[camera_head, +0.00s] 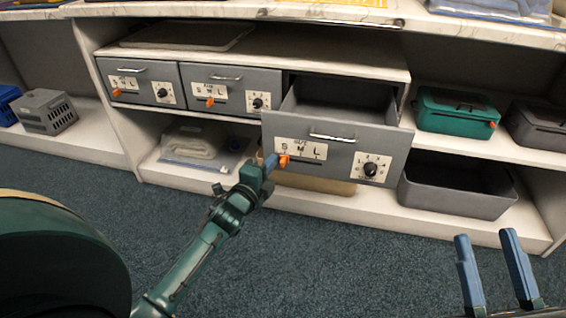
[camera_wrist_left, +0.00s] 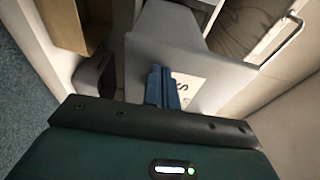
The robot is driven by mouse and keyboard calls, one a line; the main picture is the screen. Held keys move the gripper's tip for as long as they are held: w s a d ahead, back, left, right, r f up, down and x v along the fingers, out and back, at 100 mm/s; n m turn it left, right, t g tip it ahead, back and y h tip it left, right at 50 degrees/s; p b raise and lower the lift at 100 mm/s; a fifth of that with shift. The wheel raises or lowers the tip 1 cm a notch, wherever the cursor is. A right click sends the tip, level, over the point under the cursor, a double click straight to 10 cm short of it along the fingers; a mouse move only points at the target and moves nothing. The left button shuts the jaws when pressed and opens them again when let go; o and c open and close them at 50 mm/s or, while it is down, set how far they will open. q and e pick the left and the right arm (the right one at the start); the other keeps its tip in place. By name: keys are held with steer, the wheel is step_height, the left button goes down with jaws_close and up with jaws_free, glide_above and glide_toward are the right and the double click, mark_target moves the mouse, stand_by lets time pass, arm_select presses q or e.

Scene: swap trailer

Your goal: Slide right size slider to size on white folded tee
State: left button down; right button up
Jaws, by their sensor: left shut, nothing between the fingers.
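The right grey drawer (camera_head: 330,150) is pulled open and looks empty in the part I can see. Its front has a size label with S, M and L, and an orange slider (camera_head: 284,160) at the S end of the slot. My left gripper (camera_head: 271,162) is shut and empty, with its tips right beside the slider; I cannot tell whether they touch. In the left wrist view the shut blue fingers (camera_wrist_left: 161,88) are in front of the S on the label, and the slider is hidden. My right gripper (camera_head: 492,248) is open and empty at the lower right. No white folded tee is clearly identifiable.
Two closed drawers (camera_head: 140,73) stand left of the open one, with sliders and dials. A dial (camera_head: 371,169) is on the open drawer's front. A clear bag with pale folded cloth (camera_head: 190,143) lies on the lower shelf. A green case (camera_head: 456,112) and dark bin (camera_head: 455,187) are right.

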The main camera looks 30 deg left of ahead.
arm_select(q)
steer(key=shift+w+d, duration=0.25)
steer(key=shift+d, duration=0.65)
steer(key=shift+w+d, duration=0.2)
steer(key=shift+d, duration=0.7)
steer(key=shift+s+a+p, duration=0.25)
steer(key=shift+a+p, duration=0.1)
steer(key=shift+a, duration=0.4)
steer(key=p, duration=0.4)
glide_toward(288, 161)
steer(key=s, duration=0.3)
steer(key=shift+w+d, duration=0.1)
steer(key=shift+d, duration=0.25)
steer(key=shift+f, duration=0.1)
